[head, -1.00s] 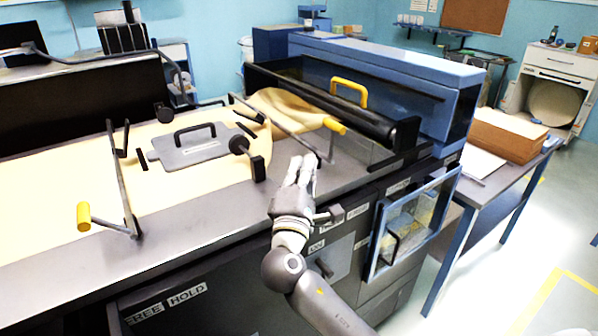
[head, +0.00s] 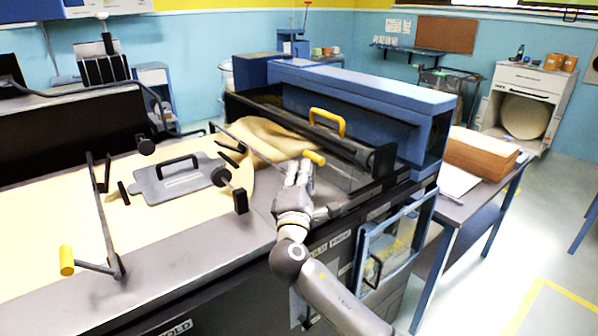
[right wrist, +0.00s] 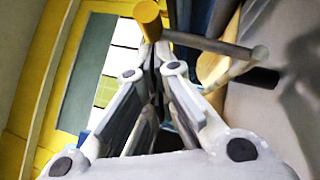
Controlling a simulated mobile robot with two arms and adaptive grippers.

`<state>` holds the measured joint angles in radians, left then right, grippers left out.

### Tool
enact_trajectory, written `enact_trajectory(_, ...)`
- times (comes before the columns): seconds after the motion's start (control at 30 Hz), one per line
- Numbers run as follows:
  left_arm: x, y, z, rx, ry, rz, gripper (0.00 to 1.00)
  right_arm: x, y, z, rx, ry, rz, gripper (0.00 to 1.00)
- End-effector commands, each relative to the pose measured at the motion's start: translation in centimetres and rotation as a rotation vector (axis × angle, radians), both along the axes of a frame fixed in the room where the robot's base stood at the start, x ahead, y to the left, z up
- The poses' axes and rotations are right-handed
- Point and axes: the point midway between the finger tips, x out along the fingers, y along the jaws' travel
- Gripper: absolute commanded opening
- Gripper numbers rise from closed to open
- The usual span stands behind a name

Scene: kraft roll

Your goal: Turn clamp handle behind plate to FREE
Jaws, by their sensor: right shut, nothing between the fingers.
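The grey plate (head: 185,183) with a black handle lies on the kraft paper in the head view. Beyond it to the right is a bar with a crank handle that has a yellow grip (head: 314,157). My right gripper (head: 303,166) is shut and empty, with its fingertips at this grip. In the right wrist view the yellow grip (right wrist: 147,14) and its grey rod show just past the shut fingers (right wrist: 155,50); I cannot tell whether they touch. A second yellow-gripped crank (head: 67,260) stands at the near left. My left gripper is out of view.
A blue housing (head: 370,95) with a black roller and yellow handle (head: 327,121) stands behind my right gripper. Below is a clear-panelled blue-framed door (head: 390,245). A side table holds brown stacked sheets (head: 482,152). Labels reading HOLD and FREE are partly hidden on the front.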

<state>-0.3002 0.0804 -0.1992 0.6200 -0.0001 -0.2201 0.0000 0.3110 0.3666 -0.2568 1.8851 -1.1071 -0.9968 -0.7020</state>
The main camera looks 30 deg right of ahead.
Motion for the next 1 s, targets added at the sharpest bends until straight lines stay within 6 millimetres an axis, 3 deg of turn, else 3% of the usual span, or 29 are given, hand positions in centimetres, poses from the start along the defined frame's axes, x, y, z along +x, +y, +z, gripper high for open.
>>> enact_trajectory(0.67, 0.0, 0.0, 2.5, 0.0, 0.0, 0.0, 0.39, 0.0, -1.0, 0.8, 0.129, 0.009, -0.002, 0.0)
enact_trajectory(1.0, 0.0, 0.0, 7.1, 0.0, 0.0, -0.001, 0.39, 0.2, -2.6, 1.8, 0.34, 0.026, -0.002, 0.0)
